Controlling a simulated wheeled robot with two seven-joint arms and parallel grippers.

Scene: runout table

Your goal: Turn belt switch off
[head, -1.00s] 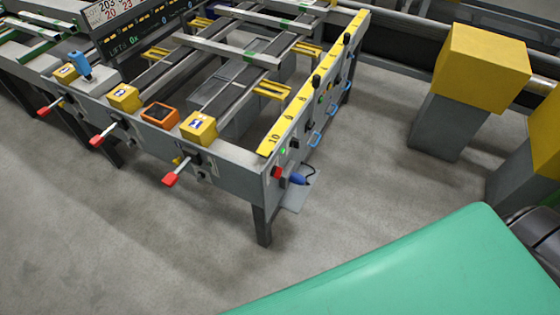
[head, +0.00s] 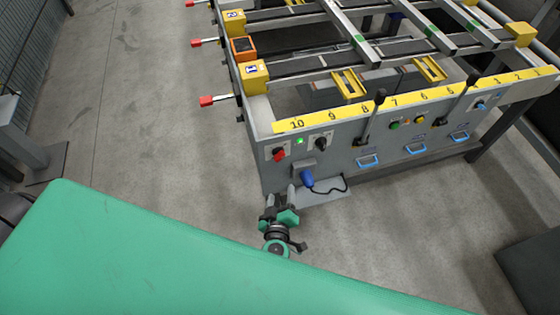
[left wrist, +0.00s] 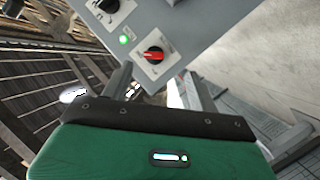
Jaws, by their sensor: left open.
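A red rotary switch (head: 279,154) sits on a pale plate at the left end of the grey table side. It also shows in the left wrist view (left wrist: 153,54), just beyond the fingertips. A lit green lamp (head: 299,141) and a black rotary knob (head: 321,144) are to its right. I cannot read their labels, so I cannot tell which one is the belt switch. My left gripper (head: 280,197) is open and empty, below the red switch in the head view. In the left wrist view my fingers (left wrist: 157,82) are apart, with nothing between them. My right gripper is not in view.
A blue plug (head: 306,179) with a black cable hangs low beside my left gripper. Black levers (head: 379,97) and blue handles (head: 368,161) line the panel to the right. Red-tipped levers (head: 206,101) stick out at the left. Floor left of the table is clear.

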